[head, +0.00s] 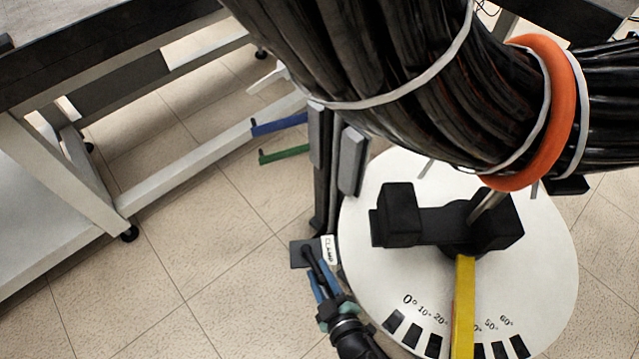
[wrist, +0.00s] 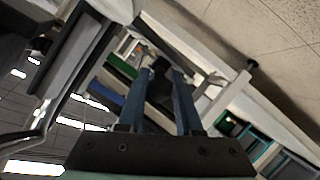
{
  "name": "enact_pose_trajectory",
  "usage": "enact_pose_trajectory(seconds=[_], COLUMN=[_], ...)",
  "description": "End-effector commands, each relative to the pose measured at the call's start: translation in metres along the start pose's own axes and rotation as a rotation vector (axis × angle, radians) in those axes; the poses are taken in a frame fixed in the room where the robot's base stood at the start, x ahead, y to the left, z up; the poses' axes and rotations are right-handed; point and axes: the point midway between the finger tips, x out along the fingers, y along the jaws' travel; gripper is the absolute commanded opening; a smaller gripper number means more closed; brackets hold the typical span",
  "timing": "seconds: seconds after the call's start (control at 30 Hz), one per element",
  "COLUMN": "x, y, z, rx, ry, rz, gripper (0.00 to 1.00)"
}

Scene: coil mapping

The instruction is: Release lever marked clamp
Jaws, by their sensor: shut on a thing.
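The clamp lever (head: 319,268) is a black handle on a small dark mount (head: 299,254) at the left edge of the round white plate. A white tag reading CLAMP (head: 329,249) stands beside it. My gripper (head: 318,279) has blue fingers, one on each side of the lever, and is shut on it. In the wrist view, my gripper (wrist: 159,80) shows both blue fingers with a dark lever end (wrist: 160,66) between their tips. Part of the lever is hidden by the fingers.
A white plate (head: 375,275) with degree marks carries a black block (head: 402,215) and a yellow bar (head: 464,300). A thick black cable bundle (head: 380,70) with an orange ring (head: 549,110) hangs above. Blue (head: 279,124) and green (head: 284,154) bars stick out behind.

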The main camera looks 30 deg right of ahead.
Motion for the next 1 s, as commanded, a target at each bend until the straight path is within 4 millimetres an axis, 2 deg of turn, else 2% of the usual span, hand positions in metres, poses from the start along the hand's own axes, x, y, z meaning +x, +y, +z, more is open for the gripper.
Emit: enact_pose_trajectory(seconds=[0.27, 0.3, 0.43, 0.77, 0.87, 1.0], x=[0.002, 0.002, 0.001, -0.002, -0.011, -0.037], y=[0.003, 0.003, 0.002, 0.001, 0.002, 0.002], z=[-0.001, -0.001, -0.001, 0.000, 0.000, -0.001], rx=[-0.002, -0.002, -0.001, -0.001, -0.001, -0.001], ry=[-0.001, -0.001, -0.001, -0.001, -0.002, -0.005], rz=[0.007, 0.007, 0.005, 0.002, 0.001, 0.001], gripper=[0.00, 0.37, 0.61, 0.61, 0.61, 0.61])
